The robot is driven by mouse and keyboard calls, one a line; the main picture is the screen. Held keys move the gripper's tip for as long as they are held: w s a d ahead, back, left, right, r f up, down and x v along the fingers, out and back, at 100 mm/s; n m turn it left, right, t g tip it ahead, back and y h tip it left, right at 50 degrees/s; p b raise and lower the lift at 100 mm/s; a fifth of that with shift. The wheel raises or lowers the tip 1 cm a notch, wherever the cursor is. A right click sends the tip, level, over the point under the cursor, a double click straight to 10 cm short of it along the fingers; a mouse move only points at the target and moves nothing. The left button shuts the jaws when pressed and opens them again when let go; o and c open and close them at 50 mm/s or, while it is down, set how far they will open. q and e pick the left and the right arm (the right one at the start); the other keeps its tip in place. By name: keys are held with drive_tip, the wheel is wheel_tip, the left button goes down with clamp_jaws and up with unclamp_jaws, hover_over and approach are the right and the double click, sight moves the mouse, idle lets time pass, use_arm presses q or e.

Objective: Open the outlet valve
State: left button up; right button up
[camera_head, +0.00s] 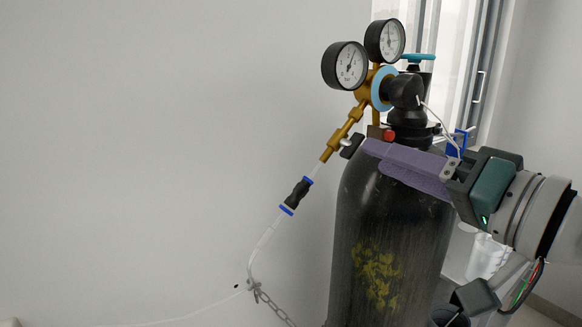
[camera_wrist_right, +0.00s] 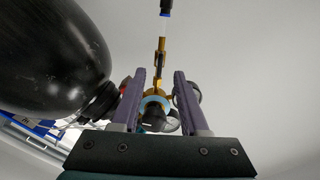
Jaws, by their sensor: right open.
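A dark gas cylinder (camera_head: 390,250) stands upright with a brass regulator (camera_head: 362,93) at its top. A small black valve handle (camera_head: 352,145) with a pale centre sits low on the slanting brass outlet stem (camera_head: 336,142). My right gripper (camera_head: 374,147) reaches in from the right, its purple fingers in front of the cylinder's shoulder and their tips just right of the handle. In the right wrist view the fingers (camera_wrist_right: 160,76) are apart, with the brass stem (camera_wrist_right: 161,52) showing between and beyond them. Nothing is visibly gripped.
Two round gauges (camera_head: 345,66) and a teal hand wheel (camera_head: 419,57) sit above the fingers. A red knob (camera_head: 389,134) is close to the fingertips. A clear hose with a black connector (camera_head: 297,194) runs down left, near a chain (camera_head: 275,305). The left side is bare wall.

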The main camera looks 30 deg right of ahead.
drive_tip(key=shift+s+d+b, duration=0.2)
drive_tip(key=shift+s+b, duration=0.25)
drive_tip(key=shift+s, duration=2.05)
drive_tip(key=s+a+f+n+g+y, duration=0.1)
drive_tip(key=s+a+f+n+g, duration=0.15)
drive_tip(key=a+f+g, duration=0.35)
drive_tip(key=s+a+f+n+g, duration=0.2)
drive_tip(key=a+f+n, duration=0.15)
drive_tip(key=f, duration=0.35)
drive_tip(key=s+a+f+n+g+h+p, duration=0.1)
drive_tip(key=s+f+n+g+h, duration=0.2)
drive_tip(key=s+g, duration=0.5)
wheel_tip(320, 180, up, 34)
drive_tip(key=s+n+t+y+p, duration=0.1)
drive_tip(key=p, duration=3.4)
drive_tip(key=shift+r+t, duration=0.2)
drive_tip(key=shift+t, duration=0.1)
drive_tip(key=shift+s+a, duration=0.1)
